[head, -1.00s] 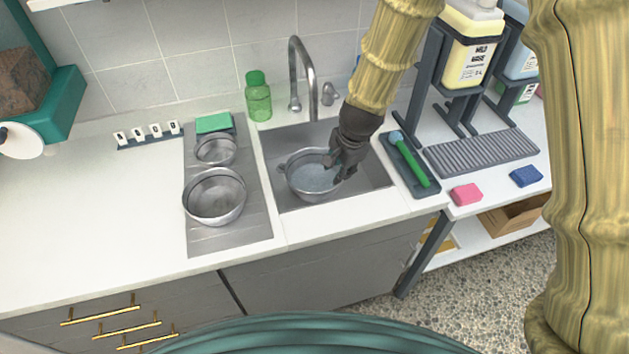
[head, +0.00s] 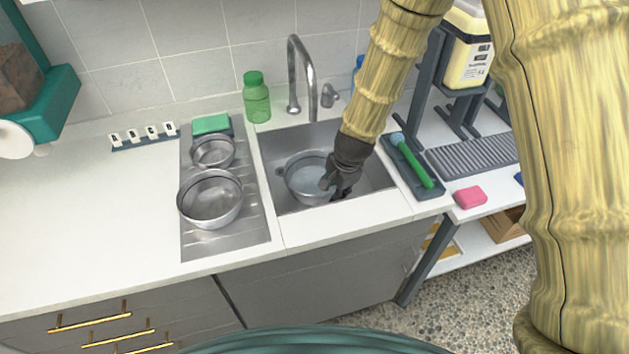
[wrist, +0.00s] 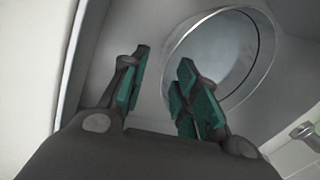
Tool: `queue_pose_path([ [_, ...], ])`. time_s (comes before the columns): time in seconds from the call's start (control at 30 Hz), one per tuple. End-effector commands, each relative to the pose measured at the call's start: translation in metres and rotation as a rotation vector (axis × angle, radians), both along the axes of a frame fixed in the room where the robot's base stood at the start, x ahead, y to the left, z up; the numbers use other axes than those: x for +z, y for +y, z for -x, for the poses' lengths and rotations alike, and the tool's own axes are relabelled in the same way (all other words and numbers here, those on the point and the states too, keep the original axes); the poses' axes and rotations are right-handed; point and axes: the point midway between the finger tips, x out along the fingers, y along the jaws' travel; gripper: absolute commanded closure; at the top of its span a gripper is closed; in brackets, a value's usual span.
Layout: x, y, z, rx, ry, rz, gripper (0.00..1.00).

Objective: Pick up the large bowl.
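A large metal bowl (head: 208,203) sits on the ridged drainboard left of the sink, empty. A smaller metal bowl (head: 213,152) sits behind it. Another metal bowl (head: 305,180) stands in the sink and seems to hold water; it also shows in the wrist view (wrist: 225,60). My gripper (head: 337,188) is over the sink at that bowl's front right side. In the wrist view my gripper (wrist: 162,85) is open, with nothing between its fingers. One finger overlaps the sink bowl's rim in the picture; I cannot tell whether they touch. The large bowl is well left of my gripper.
The faucet (head: 304,80) rises behind the sink (head: 272,190). A green bottle (head: 257,100) and green sponge (head: 211,124) stand at the back. A tray (head: 427,190) with a green brush lies right of the sink. The left counter (head: 90,215) is mostly clear.

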Motion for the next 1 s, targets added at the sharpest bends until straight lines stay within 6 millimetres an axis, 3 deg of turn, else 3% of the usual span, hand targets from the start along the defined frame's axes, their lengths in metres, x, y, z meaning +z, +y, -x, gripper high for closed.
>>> queue_pose_path([
  [0.27,-0.009,0.003,-0.002,0.0,0.001,0.001,0.7],
  [0.7,-0.046,0.012,-0.013,0.0,0.0,0.0,0.7],
  [1.0,-0.053,0.013,-0.014,0.001,-0.001,0.0,0.7],
])
